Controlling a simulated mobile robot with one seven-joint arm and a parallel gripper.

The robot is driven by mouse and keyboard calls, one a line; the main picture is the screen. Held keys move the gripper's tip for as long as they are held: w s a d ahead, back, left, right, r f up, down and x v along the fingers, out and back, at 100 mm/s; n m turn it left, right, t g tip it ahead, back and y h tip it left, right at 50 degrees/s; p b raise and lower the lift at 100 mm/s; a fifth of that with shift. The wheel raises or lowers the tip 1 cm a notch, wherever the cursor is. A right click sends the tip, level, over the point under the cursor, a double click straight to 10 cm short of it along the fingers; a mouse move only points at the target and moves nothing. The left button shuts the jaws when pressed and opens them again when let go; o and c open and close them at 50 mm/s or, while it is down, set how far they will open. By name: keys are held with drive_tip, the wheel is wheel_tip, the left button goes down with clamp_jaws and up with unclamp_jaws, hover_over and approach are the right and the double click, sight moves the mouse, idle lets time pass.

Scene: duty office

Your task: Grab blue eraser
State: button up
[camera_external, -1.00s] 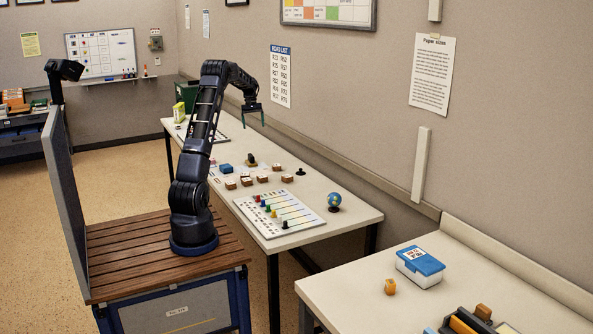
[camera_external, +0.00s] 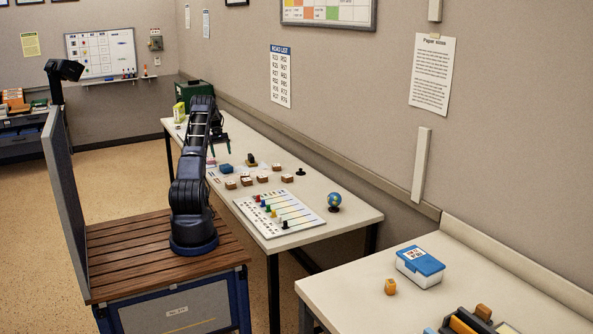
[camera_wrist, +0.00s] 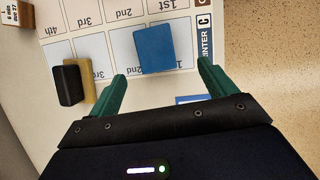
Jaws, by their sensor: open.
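The blue eraser (camera_wrist: 154,47) is a plain blue block in the wrist view, lying on a printed sheet (camera_wrist: 112,45) over the cell marked 1st. In the external view my gripper (camera_external: 220,149) hangs over the table, above and slightly behind the eraser. Nothing hides the eraser.
A black and yellow block (camera_wrist: 71,84) stands left of the eraser in the wrist view. Several small wooden blocks (camera_external: 262,178), a board with coloured pegs (camera_external: 300,211) and a small globe (camera_external: 334,200) are on the table. The table edge (camera_wrist: 222,22) is close on the right.

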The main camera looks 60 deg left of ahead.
sight(226, 165)
drive_tip(key=x, duration=0.4)
drive_tip(key=shift+w+f, duration=0.1)
drive_tip(key=shift+f, duration=0.05)
drive_tip(key=shift+w+x, duration=0.15)
drive_tip(key=shift+x, duration=1.15)
drive_tip(key=shift+w+x, duration=0.15)
drive_tip(key=shift+x, duration=1.15)
drive_tip(key=shift+d, duration=0.2)
drive_tip(key=shift+c, duration=0.4)
drive_tip(key=c, duration=1)
